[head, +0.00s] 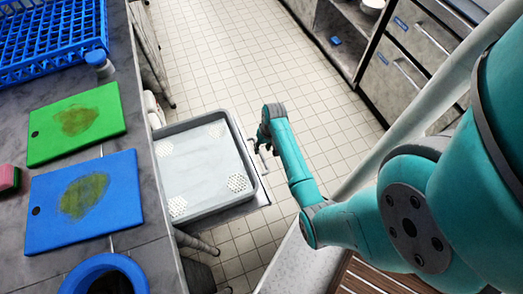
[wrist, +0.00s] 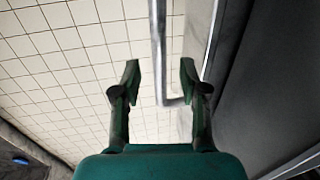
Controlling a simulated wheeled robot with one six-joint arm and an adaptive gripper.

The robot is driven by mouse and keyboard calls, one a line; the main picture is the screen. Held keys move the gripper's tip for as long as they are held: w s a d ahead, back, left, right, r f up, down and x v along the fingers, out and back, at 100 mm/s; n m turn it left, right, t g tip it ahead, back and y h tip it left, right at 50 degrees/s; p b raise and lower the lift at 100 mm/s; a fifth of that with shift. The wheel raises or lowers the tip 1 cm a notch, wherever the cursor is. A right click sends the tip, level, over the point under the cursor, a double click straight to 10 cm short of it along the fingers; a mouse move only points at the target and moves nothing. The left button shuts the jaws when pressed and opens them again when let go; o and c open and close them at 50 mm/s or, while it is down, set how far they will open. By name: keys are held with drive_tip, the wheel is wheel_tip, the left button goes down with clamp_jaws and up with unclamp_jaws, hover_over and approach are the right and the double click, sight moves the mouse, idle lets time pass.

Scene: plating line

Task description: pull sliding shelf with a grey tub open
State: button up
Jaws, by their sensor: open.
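The sliding shelf (head: 241,208) sticks out from under the counter on the left, with the grey tub (head: 215,204) on it. The tub is rectangular and shallow, with a pale floor and perforated patches at its corners. A thin metal handle (head: 264,163) runs along the shelf's right-hand front edge. My gripper (head: 262,141) is at the upper part of this handle, pointing toward the shelf. In the wrist view my gripper (wrist: 160,78) is open, and the handle bar (wrist: 159,45) passes between its fingers with gaps on both sides.
The counter holds a green board (head: 76,122), a blue board (head: 82,203), a blue rack (head: 50,45) and a blue round container (head: 103,270). Drawers with handles (head: 408,65) stand at the upper right. Tiled floor (head: 230,50) lies clear between the counter and the drawers.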

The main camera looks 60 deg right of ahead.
wheel_tip(320, 180, up, 9)
drive_tip(key=s+d, duration=0.1)
drive_tip(key=shift+d, duration=0.2)
drive_tip(key=shift+s, duration=0.1)
idle(0.5)
